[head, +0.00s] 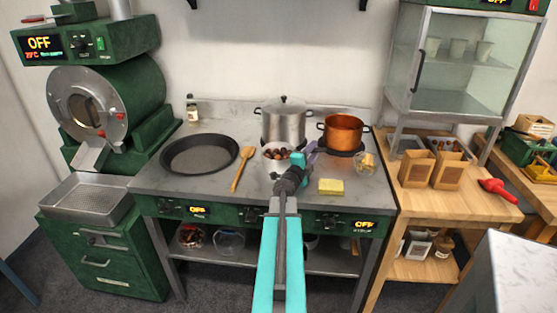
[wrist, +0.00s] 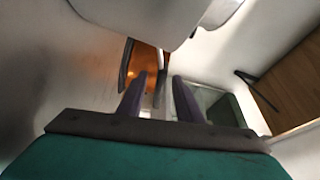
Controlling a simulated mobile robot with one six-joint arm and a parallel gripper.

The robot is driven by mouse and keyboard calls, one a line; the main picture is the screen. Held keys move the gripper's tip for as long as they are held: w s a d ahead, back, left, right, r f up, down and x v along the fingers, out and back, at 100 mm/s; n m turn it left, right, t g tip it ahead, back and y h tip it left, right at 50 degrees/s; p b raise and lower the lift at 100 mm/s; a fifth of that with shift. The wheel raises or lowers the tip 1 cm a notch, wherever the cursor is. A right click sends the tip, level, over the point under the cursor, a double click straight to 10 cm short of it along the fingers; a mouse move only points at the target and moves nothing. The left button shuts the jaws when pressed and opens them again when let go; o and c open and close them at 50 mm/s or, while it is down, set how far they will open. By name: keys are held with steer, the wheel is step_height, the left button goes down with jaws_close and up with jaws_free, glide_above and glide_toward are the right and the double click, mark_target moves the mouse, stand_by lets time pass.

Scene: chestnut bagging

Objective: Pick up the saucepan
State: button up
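A small pale pan (head: 268,153) holding brown chestnuts sits on the stove top, partly hidden behind my gripper; I cannot see whether it has a handle. A copper pot (head: 343,132) stands behind and to the right, and a lidded steel pot (head: 283,123) stands behind it. Which of these is the saucepan is not clear. My gripper (head: 312,146) is over the stove beside the small pan. In the wrist view its two dark fingers (wrist: 160,85) are apart, with a narrow strip visible between them and a copper-coloured patch beyond. I cannot tell whether they touch anything.
A black frying pan (head: 200,154), a wooden spoon (head: 242,169) and a yellow sponge (head: 331,186) lie on the stove top. A small glass bowl (head: 366,162) is at the right. A wooden table (head: 470,202) with paper bags (head: 416,168) stands beside the stove.

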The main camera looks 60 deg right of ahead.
stand_by(0.3)
jaws_close()
steer(key=shift+r, duration=0.1)
steer(key=shift+r, duration=0.15)
